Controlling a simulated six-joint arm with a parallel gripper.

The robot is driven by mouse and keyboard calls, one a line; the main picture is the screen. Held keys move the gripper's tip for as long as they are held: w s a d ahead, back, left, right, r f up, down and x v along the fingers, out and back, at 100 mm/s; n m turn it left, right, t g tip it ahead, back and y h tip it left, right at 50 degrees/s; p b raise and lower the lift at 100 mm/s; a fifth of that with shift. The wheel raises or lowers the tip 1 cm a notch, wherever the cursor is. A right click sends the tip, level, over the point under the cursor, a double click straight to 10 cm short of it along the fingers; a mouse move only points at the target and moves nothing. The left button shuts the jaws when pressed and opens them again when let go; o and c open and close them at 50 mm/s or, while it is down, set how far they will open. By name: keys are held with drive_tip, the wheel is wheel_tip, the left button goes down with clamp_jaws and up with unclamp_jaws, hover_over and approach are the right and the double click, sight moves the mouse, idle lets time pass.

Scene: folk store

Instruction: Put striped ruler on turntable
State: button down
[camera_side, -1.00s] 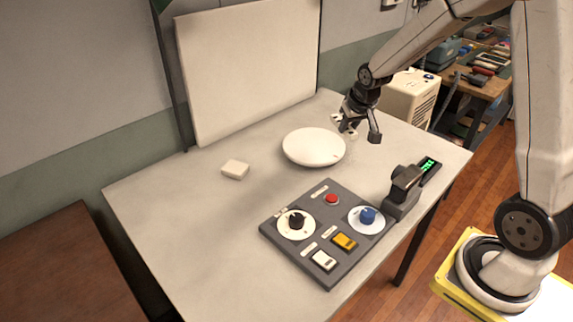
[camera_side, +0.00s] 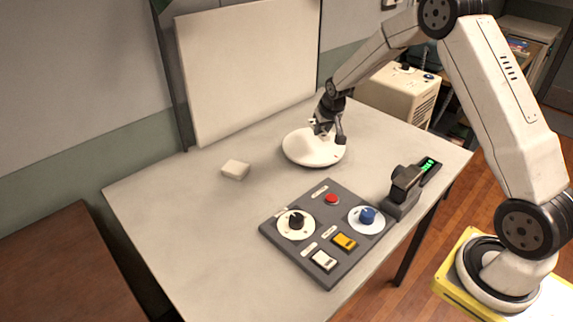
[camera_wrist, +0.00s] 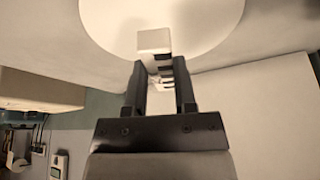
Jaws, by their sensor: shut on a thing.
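The turntable (camera_side: 308,153) is a round white disc on the table; it also shows in the wrist view (camera_wrist: 205,22). My gripper (camera_side: 327,136) is over the turntable, toward its back right side. In the wrist view my gripper (camera_wrist: 158,78) is shut on the striped ruler (camera_wrist: 154,42), a pale piece with dark stripes. The ruler's pale end sticks out past the fingertips and overlaps the disc in that view. I cannot tell whether it touches the disc. The ruler is too small to make out in the side view.
A small white block (camera_side: 235,169) lies left of the turntable. A grey control panel (camera_side: 285,235) with knobs and buttons is at the front, with a black device (camera_side: 403,190) to its right. A white board (camera_side: 245,70) stands behind. The left of the table is clear.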

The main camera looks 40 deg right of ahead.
sight(318, 148)
drive_tip(key=shift+w+d+f, duration=0.15)
drive_tip(key=shift+w+f, duration=0.5)
drive_tip(key=shift+f, duration=0.15)
drive_tip(key=shift+w+f, duration=0.15)
drive_tip(key=shift+f, duration=0.05)
drive_tip(key=shift+w+d+f, duration=0.1)
drive_tip(key=shift+w+f, duration=0.05)
drive_tip(key=shift+f, duration=1.45)
drive_tip(key=shift+f, duration=0.1)
drive_tip(key=shift+c, duration=2.1)
unclamp_jaws()
drive_tip(key=shift+v, duration=6.15)
